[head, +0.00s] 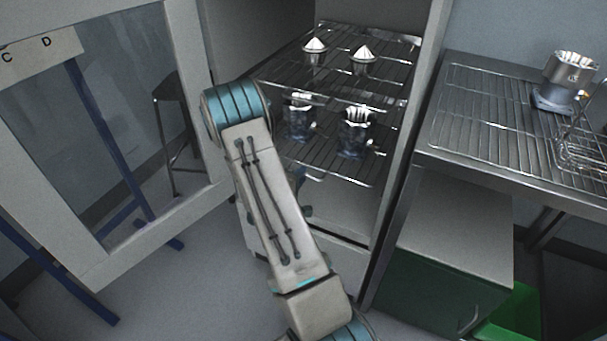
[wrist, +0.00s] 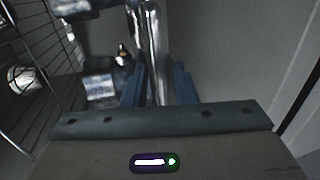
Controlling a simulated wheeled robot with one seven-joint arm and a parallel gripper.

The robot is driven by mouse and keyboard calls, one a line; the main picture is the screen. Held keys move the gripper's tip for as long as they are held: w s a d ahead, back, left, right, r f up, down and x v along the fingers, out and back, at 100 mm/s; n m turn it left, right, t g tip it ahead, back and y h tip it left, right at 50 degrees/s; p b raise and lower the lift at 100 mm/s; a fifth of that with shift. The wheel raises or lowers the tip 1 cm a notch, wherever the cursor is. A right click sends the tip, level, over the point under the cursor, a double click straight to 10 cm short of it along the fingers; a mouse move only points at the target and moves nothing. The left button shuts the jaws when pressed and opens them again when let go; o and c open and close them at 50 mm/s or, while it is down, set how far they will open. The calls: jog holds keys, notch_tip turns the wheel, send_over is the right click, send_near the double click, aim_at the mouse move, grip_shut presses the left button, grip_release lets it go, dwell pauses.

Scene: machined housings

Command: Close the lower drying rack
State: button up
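The lower drying rack (head: 325,169) is a wire shelf in the open cabinet, pulled out somewhat, with two metal housings (head: 299,120) (head: 355,135) on it. The upper rack (head: 385,75) above it carries two cone-topped parts. In the head view my arm crosses the rack's left side and hides the gripper's fingertips. In the wrist view my gripper (wrist: 158,85) has its two dark blue fingers apart, with a shiny metal bar (wrist: 152,50) running between them. The bar looks close to the left finger, with a narrow gap at the right. I cannot tell which rack it belongs to.
The cabinet's glazed door (head: 105,150) stands open at the left, with a stool visible behind it. A metal table (head: 470,120) with a wire grid and another housing (head: 570,75) stands at the right. A green bin (head: 515,315) is below it. Floor is clear between door and cabinet.

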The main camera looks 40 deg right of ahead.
jog(key=v, duration=1.1)
jog(key=shift+s+a, duration=0.15)
jog(key=shift+a, duration=0.05)
jog(key=s+a+r+m+g+y+p, duration=0.1)
jog(key=s+r+m+g+y+p, duration=0.25)
jog(key=s+r, duration=0.5)
jog(key=s+r+m+g+h+p, duration=0.1)
jog(key=s+r+m+g+p, duration=0.35)
jog(key=r, duration=0.65)
jog(key=s+a+r+n+t+y+p, duration=0.1)
jog(key=s+a+r+t+y+p, duration=0.1)
jog(key=a+r+y, duration=0.3)
jog(key=s+a+r+n+t+y+p, duration=0.1)
jog(key=a+r+y+p, duration=0.3)
jog(key=a+r, duration=0.5)
jog(key=s+a+y, duration=0.1)
jog(key=a+y, duration=0.1)
jog(key=shift+s+a+t, duration=0.15)
jog(key=shift+a+t, duration=0.2)
jog(key=shift+t, duration=0.05)
